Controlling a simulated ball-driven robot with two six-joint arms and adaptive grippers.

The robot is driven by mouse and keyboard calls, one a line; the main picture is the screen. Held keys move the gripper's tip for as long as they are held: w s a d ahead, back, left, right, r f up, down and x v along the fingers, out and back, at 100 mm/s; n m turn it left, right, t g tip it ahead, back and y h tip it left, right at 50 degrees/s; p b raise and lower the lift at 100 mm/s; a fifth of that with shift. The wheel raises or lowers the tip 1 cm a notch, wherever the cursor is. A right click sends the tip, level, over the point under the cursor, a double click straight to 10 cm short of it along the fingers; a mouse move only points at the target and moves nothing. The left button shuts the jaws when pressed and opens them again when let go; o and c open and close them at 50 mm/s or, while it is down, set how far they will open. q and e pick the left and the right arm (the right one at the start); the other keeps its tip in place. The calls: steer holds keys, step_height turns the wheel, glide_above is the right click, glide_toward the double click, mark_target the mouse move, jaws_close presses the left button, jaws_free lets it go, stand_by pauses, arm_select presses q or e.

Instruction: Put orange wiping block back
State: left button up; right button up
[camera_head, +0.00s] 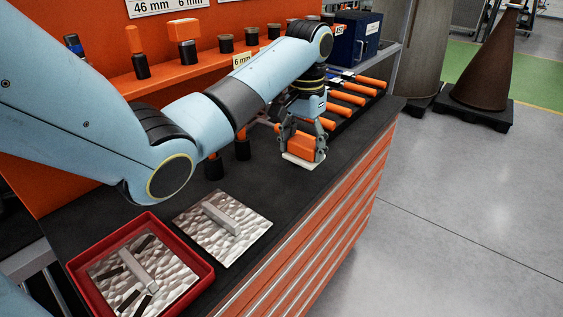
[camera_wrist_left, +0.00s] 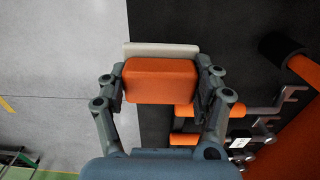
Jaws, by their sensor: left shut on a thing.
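The orange wiping block (camera_head: 301,146) has a pale pad (camera_head: 303,161) on its underside. My left gripper (camera_head: 303,150) is shut on it, with one finger on each side. In the left wrist view the orange block (camera_wrist_left: 160,82) sits squarely between the fingers, and the pale pad (camera_wrist_left: 160,48) shows beyond its far edge. The block is over the dark bench top near its front right edge; I cannot tell whether the pad touches the bench. My right gripper is not in view.
Several orange-handled tools (camera_head: 347,98) lie in a rack behind the gripper. An orange shelf (camera_head: 205,62) carries upright holders along the back. A textured plate (camera_head: 250,229) and a red tray (camera_head: 205,269) stand at the front left. Bench space between plate and gripper is clear.

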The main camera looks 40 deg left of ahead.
arm_select(q)
glide_above(282, 178)
step_height(282, 178, down, 3)
steer(key=shift+a+p, duration=0.1)
steer(key=shift+p, duration=0.2)
steer(key=shift+f, duration=2.05)
steer(key=shift+f, duration=0.1)
steer(key=o, duration=1.1)
steer(key=shift+c, duration=0.2)
step_height(282, 178, up, 12)
